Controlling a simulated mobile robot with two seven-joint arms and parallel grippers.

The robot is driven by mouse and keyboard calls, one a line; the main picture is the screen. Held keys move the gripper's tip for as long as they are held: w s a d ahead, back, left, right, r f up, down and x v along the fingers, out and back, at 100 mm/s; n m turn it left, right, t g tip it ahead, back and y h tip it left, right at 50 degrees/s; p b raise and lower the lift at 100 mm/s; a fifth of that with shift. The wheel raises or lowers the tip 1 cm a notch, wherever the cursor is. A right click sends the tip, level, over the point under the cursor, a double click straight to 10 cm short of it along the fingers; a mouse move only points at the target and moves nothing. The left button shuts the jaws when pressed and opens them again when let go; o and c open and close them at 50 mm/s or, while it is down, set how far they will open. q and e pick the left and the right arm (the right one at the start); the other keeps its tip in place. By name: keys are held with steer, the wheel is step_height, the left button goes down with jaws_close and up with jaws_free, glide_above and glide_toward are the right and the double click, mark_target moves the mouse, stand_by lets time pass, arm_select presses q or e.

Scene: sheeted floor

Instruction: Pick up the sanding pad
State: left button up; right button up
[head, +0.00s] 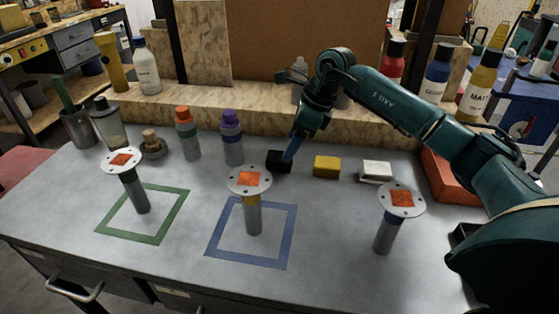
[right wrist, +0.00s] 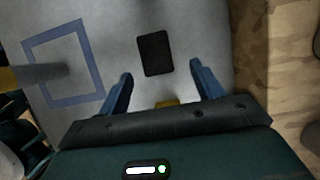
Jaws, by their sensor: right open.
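A dark rectangular block (head: 279,161), which looks like the sanding pad, lies on the grey bench top. In the right wrist view the same black pad (right wrist: 155,53) lies just beyond and between the fingertips. My right gripper (head: 291,150) points down by the pad's right end in the head view. Its blue fingers (right wrist: 161,70) are spread apart with nothing between them. I cannot tell whether a finger touches the pad. A yellow block (head: 326,167) and a white block (head: 375,171) lie to the pad's right. My left gripper is not in view.
Three upright tubes with round plates, such as the middle one (head: 250,182), stand in front. Green (head: 168,234) and blue (head: 283,248) square outlines mark the bench. Orange-capped (head: 187,138) and purple-capped (head: 232,143) bottles stand left of the pad. A wooden ledge (head: 260,118) runs behind.

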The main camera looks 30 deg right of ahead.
steer(key=x, duration=0.5)
steer(key=shift+w+a+f, duration=0.1)
steer(key=shift+a+f, duration=0.1)
steer(key=shift+a, duration=0.25)
steer(key=c, duration=1.1)
steer(key=shift+o, duration=0.2)
step_height(320, 180, up, 10)
steer(key=o, duration=0.5)
steer(key=shift+c, duration=0.2)
steer(key=c, duration=0.4)
